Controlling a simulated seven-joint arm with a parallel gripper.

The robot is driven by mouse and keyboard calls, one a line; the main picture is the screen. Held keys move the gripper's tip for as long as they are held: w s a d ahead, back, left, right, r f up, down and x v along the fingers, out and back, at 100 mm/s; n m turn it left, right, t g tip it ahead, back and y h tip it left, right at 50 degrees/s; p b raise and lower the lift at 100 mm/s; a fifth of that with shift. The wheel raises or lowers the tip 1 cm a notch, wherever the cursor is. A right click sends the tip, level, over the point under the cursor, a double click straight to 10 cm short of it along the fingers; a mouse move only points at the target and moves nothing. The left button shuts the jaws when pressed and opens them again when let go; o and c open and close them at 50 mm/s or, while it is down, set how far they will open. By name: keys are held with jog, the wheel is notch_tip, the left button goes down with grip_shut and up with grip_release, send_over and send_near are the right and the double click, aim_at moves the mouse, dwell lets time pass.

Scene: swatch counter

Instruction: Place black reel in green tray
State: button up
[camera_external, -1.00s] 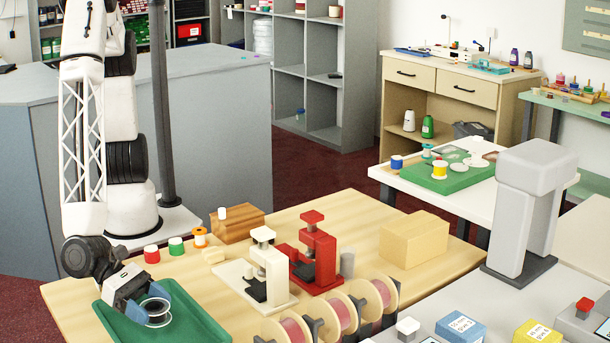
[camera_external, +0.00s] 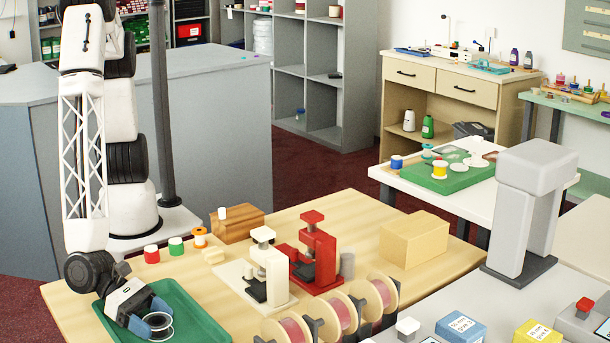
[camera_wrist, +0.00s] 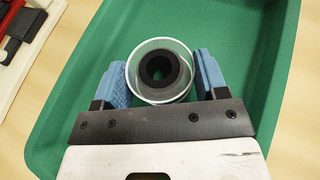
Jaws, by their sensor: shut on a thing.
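The black reel (camera_wrist: 160,68) has a pale, clear-looking rim and a dark hollow core. It also shows in the external view (camera_external: 158,327), partly hidden by my fingers. My gripper (camera_wrist: 161,80) is shut on it, with one blue finger pad at each side of the rim. In the external view my gripper (camera_external: 152,322) points down over the green tray (camera_external: 195,309). The reel is within the tray's outline in both views. I cannot tell whether it touches the tray floor.
Red (camera_external: 151,254), green (camera_external: 176,246) and orange (camera_external: 200,237) spools stand behind the tray. A white press (camera_external: 268,270) and a red press (camera_external: 318,255) stand to its right. Large reels (camera_external: 340,311) line the table's front. The tray floor around the reel looks clear.

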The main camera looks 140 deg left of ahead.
jog(key=o, duration=0.9)
jog(key=shift+r, duration=0.15)
jog(key=shift+v, duration=6.05)
